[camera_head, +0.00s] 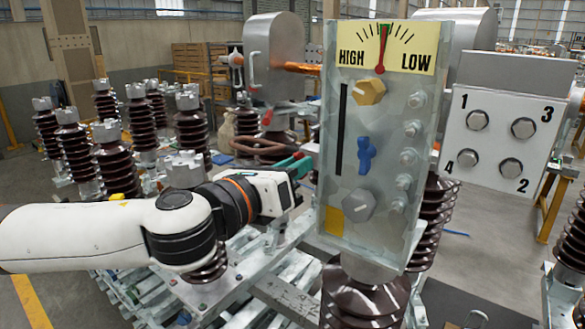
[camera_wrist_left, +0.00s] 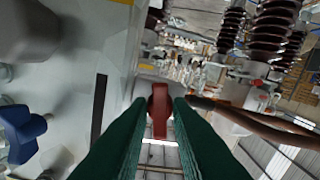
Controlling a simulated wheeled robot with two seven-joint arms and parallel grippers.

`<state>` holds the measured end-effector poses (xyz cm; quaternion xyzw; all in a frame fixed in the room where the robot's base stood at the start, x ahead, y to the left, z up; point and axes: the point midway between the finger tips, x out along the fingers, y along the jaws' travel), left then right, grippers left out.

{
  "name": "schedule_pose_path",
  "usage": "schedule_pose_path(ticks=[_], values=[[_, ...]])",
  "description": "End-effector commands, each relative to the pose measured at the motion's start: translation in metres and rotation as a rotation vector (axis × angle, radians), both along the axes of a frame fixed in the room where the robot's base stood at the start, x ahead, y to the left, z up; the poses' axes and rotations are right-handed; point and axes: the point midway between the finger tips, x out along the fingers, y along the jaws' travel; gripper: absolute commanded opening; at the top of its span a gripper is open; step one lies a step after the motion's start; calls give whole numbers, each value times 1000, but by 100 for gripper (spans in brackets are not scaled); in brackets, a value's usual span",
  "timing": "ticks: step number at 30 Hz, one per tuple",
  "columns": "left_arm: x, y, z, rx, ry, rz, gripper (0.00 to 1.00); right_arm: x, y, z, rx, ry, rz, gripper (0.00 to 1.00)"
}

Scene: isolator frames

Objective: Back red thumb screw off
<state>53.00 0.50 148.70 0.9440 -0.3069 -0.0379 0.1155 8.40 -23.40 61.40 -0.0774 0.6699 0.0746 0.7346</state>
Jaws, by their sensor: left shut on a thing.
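My left gripper (camera_head: 304,160) is at the left edge of the clear-fronted HIGH/LOW panel (camera_head: 335,262), beside it at mid height. In the left wrist view its two green fingers (camera_wrist_left: 158,112) are closed on a narrow red piece, the red thumb screw (camera_wrist_left: 159,110). The screw points away from the wrist camera between the fingertips. I cannot tell whether it still engages a thread. In the head view only a trace of red shows at the fingertips. My right gripper is not in view.
The panel carries a yellow knob (camera_head: 369,92), a blue knob (camera_head: 366,155) and a grey hexagonal knob (camera_head: 358,204). A box with numbered bolts (camera_head: 499,142) stands at the right. Brown ribbed insulators (camera_head: 115,160) crowd the left. Metal beams (camera_head: 285,296) lie below my arm.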

Motion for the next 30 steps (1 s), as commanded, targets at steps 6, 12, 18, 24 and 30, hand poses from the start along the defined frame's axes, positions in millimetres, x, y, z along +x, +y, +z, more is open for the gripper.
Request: schedule_pose_path(ticks=[6,12,18,24,30], values=[[1,1,-2,-123,89,1,0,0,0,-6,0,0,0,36],[1,1,-2,-274,198,2,0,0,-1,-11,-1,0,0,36],[1,1,-2,-428,311,2,0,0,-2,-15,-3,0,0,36],[1,1,-2,-583,423,2,0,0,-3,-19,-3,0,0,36],[1,2,-2,-736,534,1,0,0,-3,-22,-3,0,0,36]])
